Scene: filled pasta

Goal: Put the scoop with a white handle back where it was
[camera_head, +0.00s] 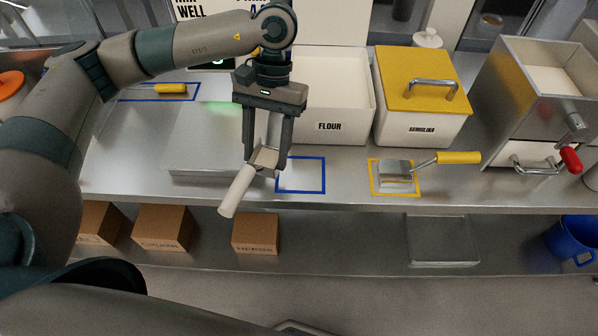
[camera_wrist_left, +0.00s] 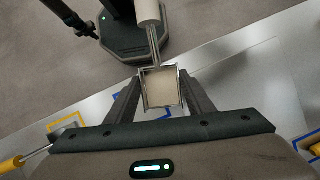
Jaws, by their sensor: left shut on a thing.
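The scoop with a white handle (camera_head: 238,190) is held in my left gripper (camera_head: 265,160), above the counter's front edge. Its handle points down and toward the front. In the left wrist view the scoop (camera_wrist_left: 160,88) sits between both fingers of the left gripper (camera_wrist_left: 160,95), and its bowl shows a pale surface. A blue outlined square (camera_head: 303,175) on the counter lies just right of the gripper and looks empty. The same blue outline shows partly behind the scoop in the wrist view. I do not see my right gripper.
A scoop with a yellow handle (camera_head: 458,158) lies at a yellow outlined square (camera_head: 372,184). The open white flour bin (camera_head: 345,125) and the yellow-lidded semolina bin (camera_head: 425,128) stand behind. A flat metal scale-like plate (camera_head: 205,145) lies left. Cardboard boxes (camera_head: 162,228) sit on the shelf below.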

